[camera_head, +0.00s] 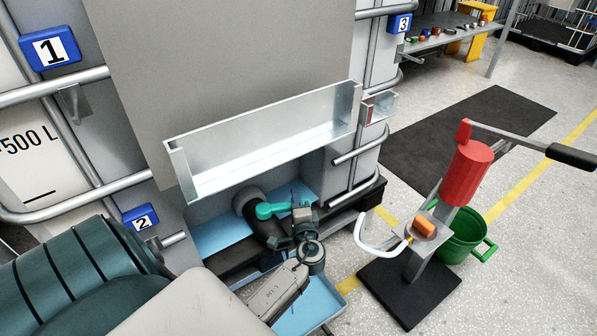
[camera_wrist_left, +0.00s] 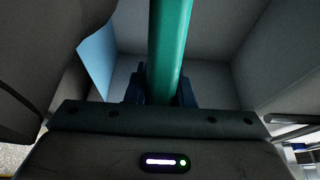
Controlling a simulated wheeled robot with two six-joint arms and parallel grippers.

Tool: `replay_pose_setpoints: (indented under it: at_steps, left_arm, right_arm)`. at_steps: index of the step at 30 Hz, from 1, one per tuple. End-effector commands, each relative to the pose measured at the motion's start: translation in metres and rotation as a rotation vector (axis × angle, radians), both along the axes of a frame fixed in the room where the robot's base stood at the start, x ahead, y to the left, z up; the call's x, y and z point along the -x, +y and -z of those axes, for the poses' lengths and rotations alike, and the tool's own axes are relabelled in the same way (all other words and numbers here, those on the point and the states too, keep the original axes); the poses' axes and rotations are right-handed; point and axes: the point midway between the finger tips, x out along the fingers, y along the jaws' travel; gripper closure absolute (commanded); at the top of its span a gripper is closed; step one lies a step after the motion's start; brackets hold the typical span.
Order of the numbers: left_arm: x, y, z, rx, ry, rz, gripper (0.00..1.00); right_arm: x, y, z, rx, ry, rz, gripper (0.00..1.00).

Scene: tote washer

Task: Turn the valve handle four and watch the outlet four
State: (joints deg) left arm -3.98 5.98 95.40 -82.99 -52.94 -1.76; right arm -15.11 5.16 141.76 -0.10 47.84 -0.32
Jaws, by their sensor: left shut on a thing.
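A teal valve handle (camera_head: 268,210) sits on a dark valve with a grey round cap (camera_head: 247,198), low in the recess of the tank frame. My left gripper (camera_head: 297,212) reaches in from below and is shut on the handle's right end. In the left wrist view the teal handle (camera_wrist_left: 169,45) runs up from between the dark fingers (camera_wrist_left: 160,90). The dark outlet pipe (camera_head: 266,232) slants down from the valve, partly behind my gripper; its mouth is hidden. No number four label shows. My right gripper is out of view.
A sheet-metal trough (camera_head: 265,158) hangs just above the valve. A light blue tray (camera_head: 312,300) lies below. A red hand pump (camera_head: 465,172) and green bucket (camera_head: 462,238) stand at right.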

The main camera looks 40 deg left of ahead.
Motion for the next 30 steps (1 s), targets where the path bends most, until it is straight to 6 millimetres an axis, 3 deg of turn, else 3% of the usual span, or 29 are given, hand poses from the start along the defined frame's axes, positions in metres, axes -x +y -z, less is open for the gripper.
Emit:
replay_pose_setpoints:
  at_steps: [5,6,9,20,30]
  left_arm:
    - [0.000,0.000,0.001,0.001,0.001,-0.002,1.00]
    - [0.000,0.000,0.001,0.001,0.001,-0.003,0.76]
    - [0.000,0.000,0.001,0.001,0.001,-0.003,0.57]
    - [0.003,-0.004,0.001,0.002,0.000,-0.002,0.56]
    - [0.041,-0.053,0.002,0.006,0.002,-0.004,0.56]
  right_arm:
    - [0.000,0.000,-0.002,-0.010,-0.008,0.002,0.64]
    - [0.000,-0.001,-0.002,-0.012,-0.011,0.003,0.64]
    - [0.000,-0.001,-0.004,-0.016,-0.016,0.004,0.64]
    - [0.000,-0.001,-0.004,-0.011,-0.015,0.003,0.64]
    - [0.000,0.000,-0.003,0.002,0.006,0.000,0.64]
